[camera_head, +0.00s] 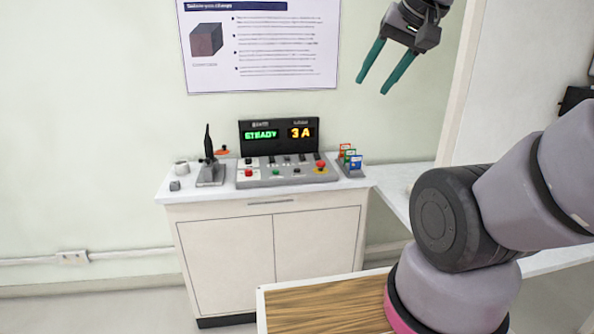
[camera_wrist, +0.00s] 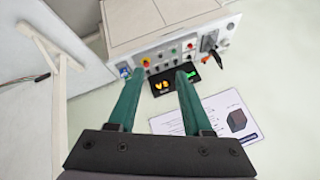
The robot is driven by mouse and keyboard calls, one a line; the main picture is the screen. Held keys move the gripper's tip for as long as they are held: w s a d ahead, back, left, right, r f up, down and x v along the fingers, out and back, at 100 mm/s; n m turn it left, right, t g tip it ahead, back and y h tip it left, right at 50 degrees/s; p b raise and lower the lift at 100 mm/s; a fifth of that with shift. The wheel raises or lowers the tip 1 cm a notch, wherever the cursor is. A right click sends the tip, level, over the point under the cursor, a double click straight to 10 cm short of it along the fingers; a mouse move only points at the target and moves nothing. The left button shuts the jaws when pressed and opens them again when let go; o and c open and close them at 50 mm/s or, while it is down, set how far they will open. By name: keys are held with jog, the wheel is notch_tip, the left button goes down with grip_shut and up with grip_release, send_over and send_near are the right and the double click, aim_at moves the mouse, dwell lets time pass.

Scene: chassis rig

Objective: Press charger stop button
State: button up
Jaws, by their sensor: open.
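A grey control panel (camera_head: 262,181) stands on a white cabinet against the wall and carries several small buttons and switches. The labels are too small to read, so I cannot tell which is the charger stop. My gripper (camera_head: 371,87), with green fingers, is open and empty, high above and right of the panel. In the wrist view the panel appears upside down beyond my open fingers (camera_wrist: 160,74), clear of them.
A black display (camera_head: 278,128) reads "STEADY" and "3 A" behind the panel. A poster (camera_head: 262,45) hangs above. A wood-topped surface (camera_head: 325,305) is in front.

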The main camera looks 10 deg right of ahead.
grip_shut()
dwell(1.7)
